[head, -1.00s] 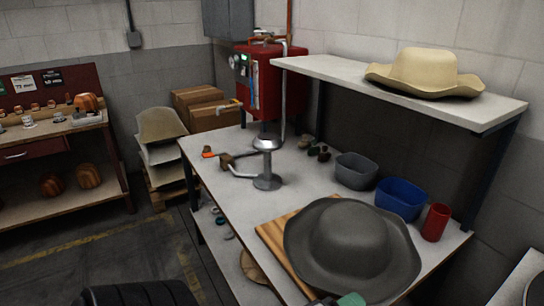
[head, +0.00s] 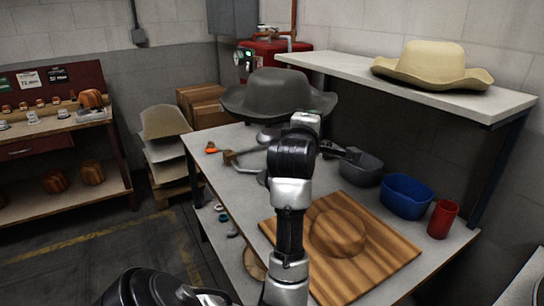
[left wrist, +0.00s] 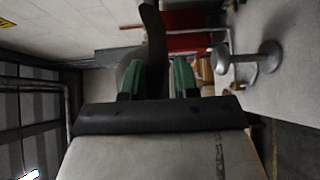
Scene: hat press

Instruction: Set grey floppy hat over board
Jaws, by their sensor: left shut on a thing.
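The grey floppy hat (head: 280,92) is in the air over the far end of the table, crown up, in the head view. My left gripper (head: 314,112) is shut on the near part of its brim. In the left wrist view the green fingertips (left wrist: 157,82) sit either side of the dark brim (left wrist: 155,35). The striped wooden board (head: 395,262) lies on the near part of the table, with a low round wooden form on its middle. The board is bare of the hat, and my arm covers part of its left side. My right gripper is out of view.
A metal stand (left wrist: 265,58) stands at the far end, mostly behind my arm in the head view. A grey bin (head: 362,170), blue bin (head: 407,197) and red cup (head: 443,218) line the table's back. A tan hat (head: 430,66) sits on the shelf (head: 400,92).

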